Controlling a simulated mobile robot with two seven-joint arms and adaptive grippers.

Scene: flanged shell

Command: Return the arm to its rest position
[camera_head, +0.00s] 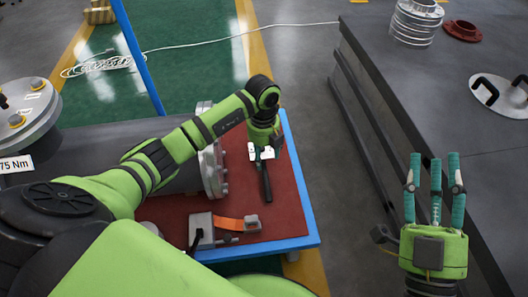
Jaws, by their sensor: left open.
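My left arm reaches in from the left over a red-topped table (287,205). My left gripper (262,154) points down with its pale fingers apart, above the red surface. A dark, bar-like object (267,184) shows just below the fingers; I cannot tell whether it touches them. My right gripper (435,180) is at the right, pointing up and away, its teal fingers spread and empty. It is in front of the dark cabinet and apart from it.
A grey flanged shell (212,170) lies on the table, partly hidden by my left arm. A grey clamp with an orange strap (229,223) sits near the front. A blue post (138,55) rises behind. A dark cabinet (440,110) stands right; grey floor separates it from the table.

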